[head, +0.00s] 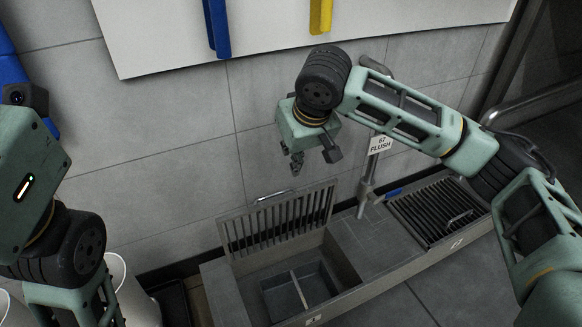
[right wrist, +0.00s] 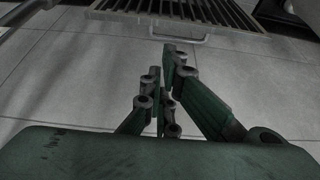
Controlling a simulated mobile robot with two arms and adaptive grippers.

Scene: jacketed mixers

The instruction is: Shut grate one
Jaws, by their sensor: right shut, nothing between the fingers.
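Grate one appears to be the raised slatted grate (head: 282,222) in the head view. It stands open and near upright at the back of the left basin (head: 262,284), with a bar handle (head: 272,197) at its top edge. The label at the basin's front is too small to read surely. My right gripper (head: 294,165) is shut and empty, above the raised grate and apart from it. In the right wrist view its fingers (right wrist: 165,62) point toward a slatted grate (right wrist: 185,10) with a handle (right wrist: 178,38), seemingly the raised one. My left arm shows at the left; its gripper is not in view.
A second grate (head: 436,208) lies flat over the right basin. A pole with a "67 FLUSH" sign (head: 380,144) stands between the grates at the back. Pale containers (head: 130,292) stand at lower left. A tiled wall rises behind; the floor at lower right is clear.

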